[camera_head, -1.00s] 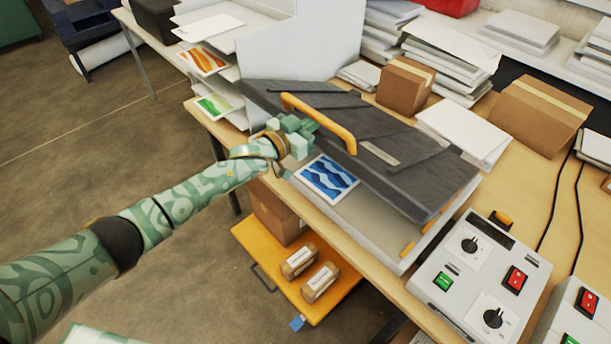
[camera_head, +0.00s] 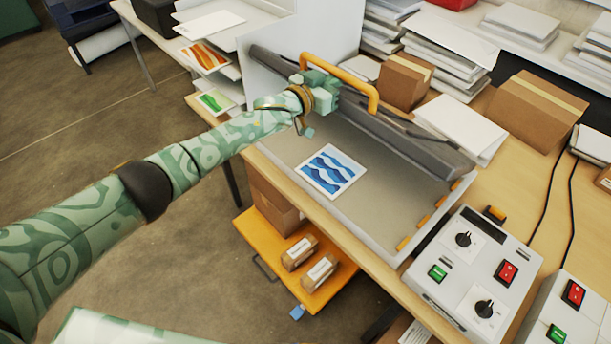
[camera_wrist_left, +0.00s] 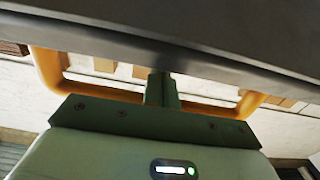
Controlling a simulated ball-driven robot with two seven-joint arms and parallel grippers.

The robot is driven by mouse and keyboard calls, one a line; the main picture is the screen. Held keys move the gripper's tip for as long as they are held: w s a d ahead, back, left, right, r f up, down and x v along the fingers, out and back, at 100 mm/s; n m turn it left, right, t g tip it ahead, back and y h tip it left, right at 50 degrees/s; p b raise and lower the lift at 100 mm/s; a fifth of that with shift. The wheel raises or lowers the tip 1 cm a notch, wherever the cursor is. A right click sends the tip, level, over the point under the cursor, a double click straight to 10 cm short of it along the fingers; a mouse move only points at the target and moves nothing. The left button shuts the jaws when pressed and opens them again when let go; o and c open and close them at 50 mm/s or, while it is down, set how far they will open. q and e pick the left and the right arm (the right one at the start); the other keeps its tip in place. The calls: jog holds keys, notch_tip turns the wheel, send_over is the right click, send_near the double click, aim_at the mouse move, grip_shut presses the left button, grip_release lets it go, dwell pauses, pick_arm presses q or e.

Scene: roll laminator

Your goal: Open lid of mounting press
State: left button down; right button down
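The mounting press has a dark grey lid (camera_head: 405,140), which stands raised and tilted back over its pale grey bed (camera_head: 385,205). A blue wave print (camera_head: 330,171) lies on the bed. The lid carries a yellow handle (camera_head: 345,75), which also shows in the left wrist view (camera_wrist_left: 50,72). My left gripper (camera_head: 322,88) is at the handle. In the left wrist view its fingers (camera_wrist_left: 162,88) are together and cross the handle bar, with no handle seen between them. The exact contact is partly hidden. My right gripper is out of view.
A control box (camera_head: 475,265) with knobs and switches stands right of the press. Cardboard boxes (camera_head: 535,110) and paper stacks (camera_head: 460,50) are behind it. A white panel (camera_head: 305,40) stands beyond the lid. An orange shelf (camera_head: 335,285) with packets is below.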

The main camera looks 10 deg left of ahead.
pick_arm(q)
jog(key=w+d+r, duration=0.2)
jog(key=r, duration=0.1)
jog(key=shift+w, duration=0.3)
jog(key=w+d+r+b, duration=0.2)
jog(key=w+r+b, duration=0.1)
jog(key=shift+d+r, duration=0.15)
jog(key=shift+d, duration=0.05)
dwell(0.6)
